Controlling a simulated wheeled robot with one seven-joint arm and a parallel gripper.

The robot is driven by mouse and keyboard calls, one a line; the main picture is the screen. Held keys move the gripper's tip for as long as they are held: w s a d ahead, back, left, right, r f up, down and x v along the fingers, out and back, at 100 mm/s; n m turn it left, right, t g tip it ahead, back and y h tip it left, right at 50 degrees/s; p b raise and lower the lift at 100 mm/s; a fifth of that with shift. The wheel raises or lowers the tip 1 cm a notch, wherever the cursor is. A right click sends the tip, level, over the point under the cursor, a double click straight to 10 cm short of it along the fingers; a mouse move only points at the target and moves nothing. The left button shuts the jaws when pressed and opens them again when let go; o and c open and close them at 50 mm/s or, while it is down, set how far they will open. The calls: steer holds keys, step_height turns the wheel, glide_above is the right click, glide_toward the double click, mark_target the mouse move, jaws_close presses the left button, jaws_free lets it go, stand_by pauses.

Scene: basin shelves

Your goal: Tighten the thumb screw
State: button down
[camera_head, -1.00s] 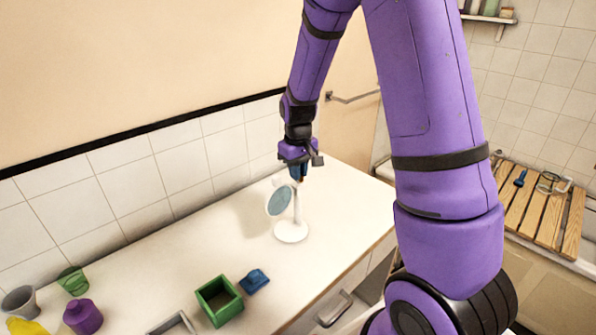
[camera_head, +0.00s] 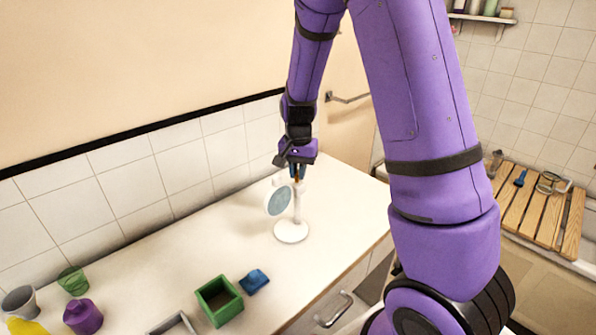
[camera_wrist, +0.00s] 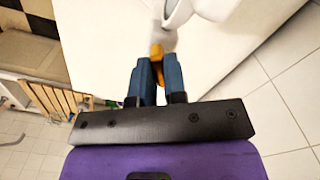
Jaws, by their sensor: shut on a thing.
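A white mirror stand with a round tilted mirror (camera_head: 279,201) stands upright on the counter, on a round white base (camera_head: 291,231). My gripper (camera_head: 297,172) is above the top of the stand's post, pointing down. In the wrist view its two blue fingers (camera_wrist: 156,76) are shut on a small orange thumb screw (camera_wrist: 156,52). The screw sits at the stand's white post (camera_wrist: 163,38), and the fingers cover part of it. How far the screw is turned in cannot be seen.
The tiled wall is behind. A wooden slatted rack (camera_head: 540,205) lies at the right. The counter around the stand is clear.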

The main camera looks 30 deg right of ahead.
steer(key=shift+m, duration=1.1)
steer(key=c, duration=1.2)
jaws_free()
steer(key=shift+o, duration=0.2)
step_height(320, 180, up, 11)
steer(key=shift+f, duration=0.1)
